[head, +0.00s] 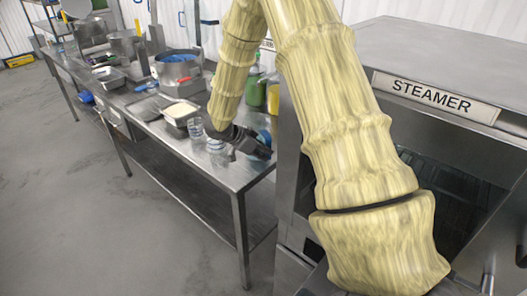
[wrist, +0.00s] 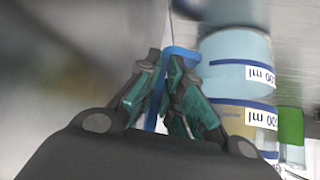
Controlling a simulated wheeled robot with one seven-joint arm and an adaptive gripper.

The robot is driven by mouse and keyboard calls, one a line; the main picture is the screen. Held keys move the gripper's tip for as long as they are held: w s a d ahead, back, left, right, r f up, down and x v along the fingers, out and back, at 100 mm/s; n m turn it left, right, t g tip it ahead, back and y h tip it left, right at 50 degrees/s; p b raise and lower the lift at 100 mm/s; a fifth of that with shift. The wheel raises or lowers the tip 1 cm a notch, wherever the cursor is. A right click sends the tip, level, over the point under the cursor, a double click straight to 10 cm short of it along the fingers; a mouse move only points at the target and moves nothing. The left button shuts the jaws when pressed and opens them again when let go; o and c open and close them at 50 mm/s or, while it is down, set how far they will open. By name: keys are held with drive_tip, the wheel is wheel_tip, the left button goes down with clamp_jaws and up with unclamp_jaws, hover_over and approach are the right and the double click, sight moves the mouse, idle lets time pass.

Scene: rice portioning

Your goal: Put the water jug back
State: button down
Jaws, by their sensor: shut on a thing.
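My gripper (head: 262,146) is at the near right end of the steel table, beside the steamer. In the wrist view its fingers (wrist: 168,98) are closed on an upright blue strip (wrist: 180,52), which looks like the water jug's handle. A blue rounded piece, probably part of the water jug (head: 265,135), shows just behind the gripper in the head view. In the wrist view a pale blue container (wrist: 234,48) with an upside-down "ml" label is just right of the strip. I cannot tell whether the strip joins it. The jug's base is hidden.
Clear measuring cups (head: 195,128) stand left of the gripper. A rice tray (head: 180,112) is behind them. Green (head: 256,95) and yellow (head: 273,98) bottles stand behind the arm. The steamer (head: 440,95) is close on the right. The table's front edge (head: 205,178) is clear.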

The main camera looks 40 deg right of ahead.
idle(0.3)
drive_tip(key=c, duration=1.6)
unclamp_jaws()
drive_tip(key=shift+o, duration=0.2)
drive_tip(key=b+v, duration=0.3)
drive_tip(key=v, duration=0.9)
